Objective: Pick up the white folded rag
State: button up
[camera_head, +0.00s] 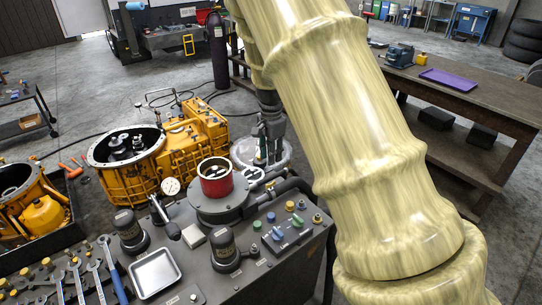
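A small pale, off-white square item (194,236) lies on the dark machine top, between the black motor-like cylinders and behind the metal tray. It looks like the white folded rag, but it is too small to be sure. My gripper (268,154) is dark and points downward, far behind and to the right of that item. It is over or in front of a pale round tub (284,149), and I cannot tell its height. Its fingers are small and dark, so their opening is unclear. I see nothing clearly held. My pale arm covers much of the right middle.
A red canister (215,178), a pressure gauge (170,187) and a metal tray (155,273) are on the machine top. Wrenches (98,280) lie at the lower left. A yellow transmission housing (180,150) stands behind. A workbench (470,100) with a purple tray (448,80) is at right.

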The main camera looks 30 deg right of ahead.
aim_at(194, 236)
jog(key=k, duration=1)
